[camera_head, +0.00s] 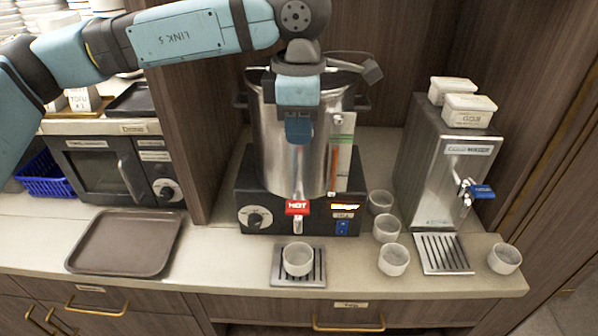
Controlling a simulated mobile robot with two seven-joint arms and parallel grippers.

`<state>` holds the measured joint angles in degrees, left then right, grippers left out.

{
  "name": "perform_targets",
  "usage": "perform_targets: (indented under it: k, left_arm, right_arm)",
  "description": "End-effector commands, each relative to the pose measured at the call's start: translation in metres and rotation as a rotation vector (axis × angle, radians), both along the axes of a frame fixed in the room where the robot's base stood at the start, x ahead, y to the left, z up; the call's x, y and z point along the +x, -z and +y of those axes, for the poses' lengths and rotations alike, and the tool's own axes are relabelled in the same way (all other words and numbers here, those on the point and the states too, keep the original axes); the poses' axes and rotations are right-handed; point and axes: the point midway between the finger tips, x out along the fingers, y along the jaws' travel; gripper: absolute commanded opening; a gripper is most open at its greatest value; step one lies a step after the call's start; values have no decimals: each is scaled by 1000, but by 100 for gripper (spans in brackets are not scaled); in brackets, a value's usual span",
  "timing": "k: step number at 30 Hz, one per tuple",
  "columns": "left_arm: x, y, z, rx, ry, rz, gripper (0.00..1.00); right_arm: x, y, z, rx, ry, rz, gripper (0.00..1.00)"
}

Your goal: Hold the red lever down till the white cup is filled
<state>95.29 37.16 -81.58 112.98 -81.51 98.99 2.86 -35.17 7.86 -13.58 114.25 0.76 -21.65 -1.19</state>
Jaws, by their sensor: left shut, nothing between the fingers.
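The red lever (297,207), marked HOT, sits on the front of the steel urn (275,165), above a small spout (297,226). A white cup (297,258) stands upright on the drip tray (279,276) below the spout. Its inside looks pale, and I cannot tell whether there is liquid in it. My left gripper (299,138) is shut and empty. It is in front of the urn, above the lever in the picture and apart from it. My left arm hides part of the urn's top. My right gripper is not in view.
Several other white cups (393,260) stand right of the urn. A cold water dispenser (445,180) with a blue lever (481,191) and its own drip tray (445,268) is at the right. A brown tray (125,268) and a small oven (105,170) are at the left.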

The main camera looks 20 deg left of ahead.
Motion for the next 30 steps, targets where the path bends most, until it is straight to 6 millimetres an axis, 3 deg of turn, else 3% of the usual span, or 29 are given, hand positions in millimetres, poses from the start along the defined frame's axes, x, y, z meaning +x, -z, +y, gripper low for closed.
perform_targets:
  k: [5, 18, 24, 30]
  left_arm:
    - [-1, 24, 1, 2, 0, 5, 0]
    - [-1, 112, 0, 1, 0, 3, 0]
    - [0, 132, 0, -1, 0, 2, 0]
    - [0, 136, 0, 0, 0, 0, 0]
  right_arm:
    - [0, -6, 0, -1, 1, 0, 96]
    - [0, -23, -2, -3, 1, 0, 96]
    - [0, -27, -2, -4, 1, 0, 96]
    - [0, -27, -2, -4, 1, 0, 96]
